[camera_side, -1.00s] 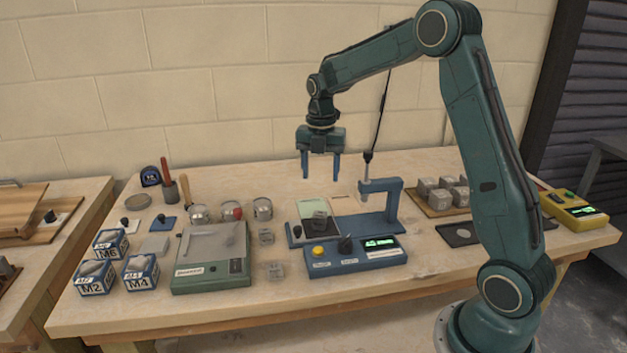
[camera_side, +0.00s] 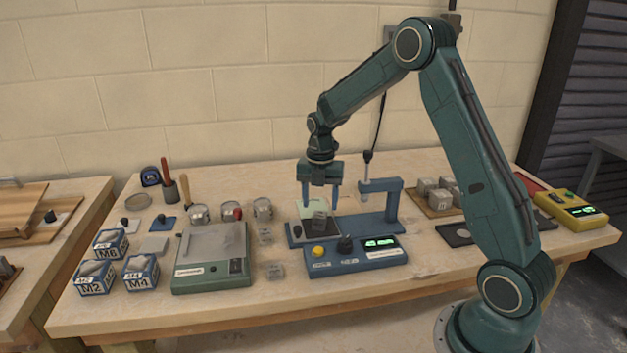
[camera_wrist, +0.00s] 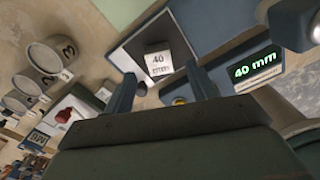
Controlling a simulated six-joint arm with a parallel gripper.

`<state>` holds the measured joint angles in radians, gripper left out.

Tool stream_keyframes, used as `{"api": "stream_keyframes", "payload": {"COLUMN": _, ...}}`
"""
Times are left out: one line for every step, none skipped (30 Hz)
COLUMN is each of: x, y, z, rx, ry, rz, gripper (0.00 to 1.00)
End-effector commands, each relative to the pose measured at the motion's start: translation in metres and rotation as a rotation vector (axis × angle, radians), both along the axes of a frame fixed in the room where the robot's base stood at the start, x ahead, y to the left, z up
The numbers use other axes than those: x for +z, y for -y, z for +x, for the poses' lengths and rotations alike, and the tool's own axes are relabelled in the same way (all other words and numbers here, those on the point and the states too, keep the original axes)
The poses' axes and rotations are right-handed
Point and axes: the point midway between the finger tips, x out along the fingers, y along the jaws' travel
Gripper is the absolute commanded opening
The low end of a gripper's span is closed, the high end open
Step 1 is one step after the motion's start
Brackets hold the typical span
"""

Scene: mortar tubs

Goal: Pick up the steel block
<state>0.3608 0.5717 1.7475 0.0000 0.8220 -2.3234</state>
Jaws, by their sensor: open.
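A small grey block (camera_side: 320,217) sits on the dark plate of the blue measuring device (camera_side: 350,262). In the wrist view, the block (camera_wrist: 158,60) shows a pale face marked 40, with a blurred second line that I cannot read surely. My gripper (camera_side: 320,205) is open, pointing down just above the block, one finger to each side of it. In the wrist view, my gripper (camera_wrist: 161,72) has its two fingertips framing the block's near side. I see no contact between fingers and block.
The device's blue post (camera_side: 393,205) stands close to the right of my gripper. Its display (camera_wrist: 253,65) reads 40 mm. Two loose grey blocks (camera_side: 275,270) lie left of the device, beside a scale (camera_side: 212,265). Several grey blocks (camera_side: 443,203) sit on a board at right.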

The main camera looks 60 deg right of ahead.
Motion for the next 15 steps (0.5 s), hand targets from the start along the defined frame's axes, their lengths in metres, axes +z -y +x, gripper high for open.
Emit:
{"api": "stream_keyframes", "payload": {"x": -0.003, "y": 0.0, "z": 0.0, "rx": 0.0, "ry": -0.001, "rz": 0.001, "gripper": 0.57}}
{"api": "stream_keyframes", "payload": {"x": -0.006, "y": 0.0, "z": 0.0, "rx": 0.0, "ry": -0.001, "rz": 0.001, "gripper": 0.57}}
{"api": "stream_keyframes", "payload": {"x": -0.009, "y": 0.0, "z": 0.0, "rx": 0.0, "ry": -0.003, "rz": 0.001, "gripper": 0.57}}
{"api": "stream_keyframes", "payload": {"x": -0.012, "y": -0.001, "z": 0.0, "rx": 0.0, "ry": -0.003, "rz": 0.001, "gripper": 0.57}}
{"api": "stream_keyframes", "payload": {"x": -0.016, "y": -0.001, "z": 0.0, "rx": 0.0, "ry": -0.004, "rz": 0.002, "gripper": 0.57}}
{"api": "stream_keyframes", "payload": {"x": -0.02, "y": -0.001, "z": 0.0, "rx": 0.0, "ry": -0.003, "rz": 0.001, "gripper": 0.57}}
{"api": "stream_keyframes", "payload": {"x": -0.024, "y": -0.001, "z": 0.0, "rx": 0.0, "ry": -0.003, "rz": 0.001, "gripper": 0.57}}
{"api": "stream_keyframes", "payload": {"x": -0.027, "y": -0.001, "z": 0.0, "rx": 0.0, "ry": -0.004, "rz": 0.001, "gripper": 0.57}}
{"api": "stream_keyframes", "payload": {"x": -0.032, "y": -0.001, "z": 0.0, "rx": 0.0, "ry": -0.003, "rz": 0.001, "gripper": 0.57}}
{"api": "stream_keyframes", "payload": {"x": -0.036, "y": -0.001, "z": 0.0, "rx": 0.0, "ry": -0.004, "rz": 0.002, "gripper": 0.57}}
{"api": "stream_keyframes", "payload": {"x": -0.039, "y": -0.001, "z": 0.0, "rx": 0.0, "ry": -0.004, "rz": 0.002, "gripper": 0.57}}
{"api": "stream_keyframes", "payload": {"x": -0.042, "y": -0.001, "z": 0.0, "rx": 0.0, "ry": -0.003, "rz": 0.002, "gripper": 0.57}}
{"api": "stream_keyframes", "payload": {"x": -0.044, "y": -0.001, "z": 0.0, "rx": 0.0, "ry": -0.003, "rz": 0.001, "gripper": 0.57}}
{"api": "stream_keyframes", "payload": {"x": -0.046, "y": -0.001, "z": 0.0, "rx": -0.001, "ry": -0.003, "rz": 0.001, "gripper": 0.57}}
{"api": "stream_keyframes", "payload": {"x": -0.048, "y": -0.001, "z": 0.0, "rx": -0.001, "ry": -0.003, "rz": 0.002, "gripper": 0.57}}
